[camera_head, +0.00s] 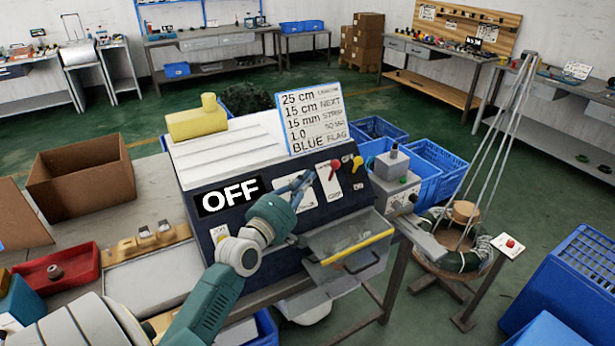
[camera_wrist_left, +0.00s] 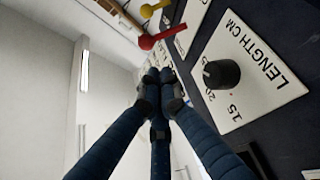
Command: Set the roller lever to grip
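A dark machine panel (camera_head: 262,226) shows "OFF" on its front. It carries a red lever (camera_head: 333,168) and a yellow lever (camera_head: 357,163) on white plates, and both also show in the left wrist view, the red one (camera_wrist_left: 160,38) below the yellow one (camera_wrist_left: 152,10). The lever labels are too small to read, so I cannot tell which is the roller lever. My left gripper (camera_head: 306,180) is in front of the panel, just left of the red lever. In the left wrist view its fingers (camera_wrist_left: 160,77) meet at the tips with nothing between them. My right gripper is not in view.
A black length knob (camera_wrist_left: 221,74) sits beside the fingers. A yellow-edged tray (camera_head: 350,247) juts out below the panel. A grey box with a knob (camera_head: 396,186) stands to the right. A sign (camera_head: 313,121) and a yellow block (camera_head: 197,122) are on top.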

